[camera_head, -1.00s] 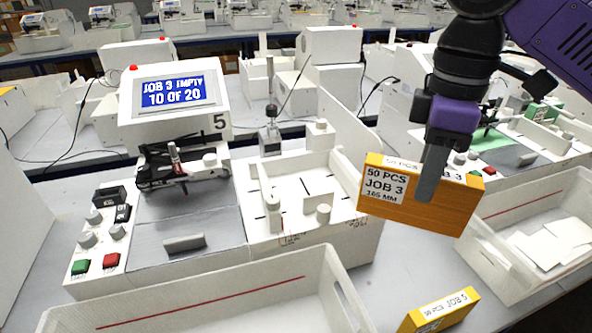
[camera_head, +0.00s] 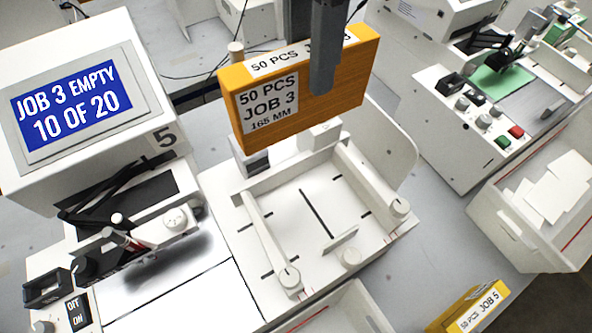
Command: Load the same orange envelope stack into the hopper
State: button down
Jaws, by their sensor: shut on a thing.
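The orange envelope stack (camera_head: 335,97), labelled "50 PCS JOB 3 165 MM", hangs in the air in the upper middle of the head view. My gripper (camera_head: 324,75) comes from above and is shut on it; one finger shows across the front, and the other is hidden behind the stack. The white hopper (camera_head: 300,217) stands below, its floor bare, with a guide rail on each side. The stack is above the hopper's back edge and apart from it. The plotter screen (camera_head: 72,104) reads "JOB 3 EMPTY 10 OF 20".
A yellow JOB 5 stack (camera_head: 478,310) lies at the bottom right. A white bin (camera_head: 500,212) with loose white envelopes stands at the right. A second plotter (camera_head: 470,115) is at the upper right.

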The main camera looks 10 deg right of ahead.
aim_at(305, 110)
jog(key=shift+w+a+f, duration=0.1)
jog(key=shift+w, duration=0.05)
notch_tip(305, 110, down, 20)
jog(key=shift+r, duration=0.15)
jog(key=c, duration=1.1)
grip_release()
notch_tip(305, 110, up, 12)
jog(key=shift+r, duration=0.1)
